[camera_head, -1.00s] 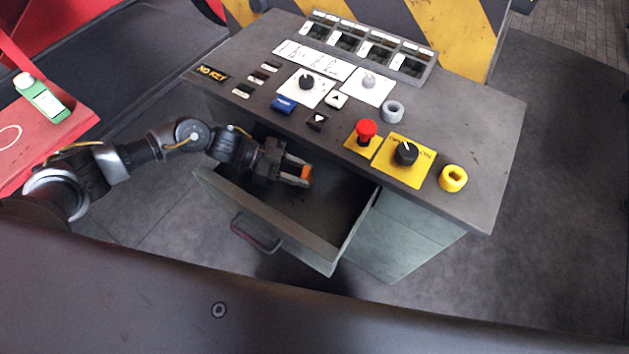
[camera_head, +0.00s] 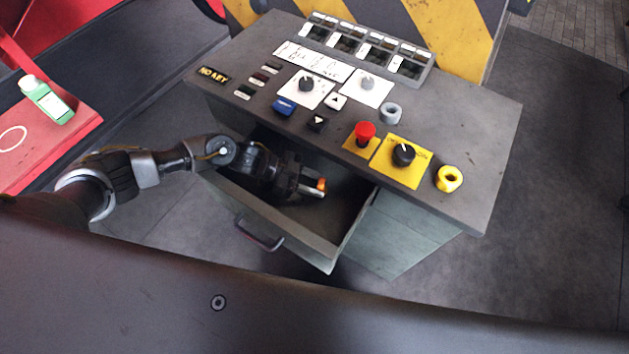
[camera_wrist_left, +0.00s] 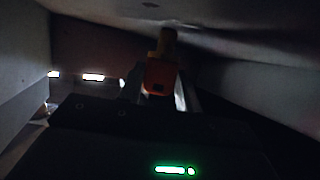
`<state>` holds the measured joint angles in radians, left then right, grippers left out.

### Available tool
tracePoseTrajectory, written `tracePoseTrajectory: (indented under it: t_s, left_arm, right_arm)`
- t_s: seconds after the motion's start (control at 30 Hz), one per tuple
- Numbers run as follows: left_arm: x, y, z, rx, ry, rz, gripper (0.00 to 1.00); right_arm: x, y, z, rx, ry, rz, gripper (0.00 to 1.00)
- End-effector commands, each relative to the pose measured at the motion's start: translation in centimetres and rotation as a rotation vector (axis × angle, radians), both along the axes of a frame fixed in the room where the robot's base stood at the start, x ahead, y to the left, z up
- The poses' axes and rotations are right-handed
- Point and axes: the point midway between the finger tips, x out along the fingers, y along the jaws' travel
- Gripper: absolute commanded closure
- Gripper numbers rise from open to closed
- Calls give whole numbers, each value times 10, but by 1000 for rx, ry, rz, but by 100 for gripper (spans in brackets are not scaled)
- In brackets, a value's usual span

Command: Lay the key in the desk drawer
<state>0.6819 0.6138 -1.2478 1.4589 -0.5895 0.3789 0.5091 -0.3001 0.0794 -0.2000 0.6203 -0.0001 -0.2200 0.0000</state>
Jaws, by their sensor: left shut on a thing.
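The desk drawer (camera_head: 325,248) is pulled open below the control desk. My left gripper (camera_head: 318,189) is inside the drawer opening, low between its walls. It is shut on the key (camera_head: 321,184), of which a small orange part shows at the fingertips. In the left wrist view the key (camera_wrist_left: 160,76) is an orange block with a yellowish part beyond it, between the fingers. That view is dark, and I cannot tell whether the key touches the drawer floor. My right gripper is not in view.
The desk top (camera_head: 480,130) overhangs the back of the drawer, with a red button (camera_head: 365,131), knobs and a yellow ring (camera_head: 449,179) on it. The drawer handle (camera_head: 259,236) is at the front.

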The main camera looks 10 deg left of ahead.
Motion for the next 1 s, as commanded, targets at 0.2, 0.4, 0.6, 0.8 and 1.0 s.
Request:
tracePoseTrajectory:
  t_s: [0.2, 0.4, 0.6, 0.8, 1.0]
  left_arm:
    - [0, 0, -4, -1, 0, 0, 91]
    - [0, 0, -3, 0, 0, 0, 44]
    - [0, 0, -3, 0, 0, 0, 44]
    - [0, 9, 2, 0, -1, 2, 44]
    - [0, 40, 14, 0, -3, 2, 44]
  right_arm:
    - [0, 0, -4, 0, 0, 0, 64]
    - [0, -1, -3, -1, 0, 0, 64]
    - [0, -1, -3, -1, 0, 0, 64]
    - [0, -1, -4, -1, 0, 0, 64]
    - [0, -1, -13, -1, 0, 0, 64]
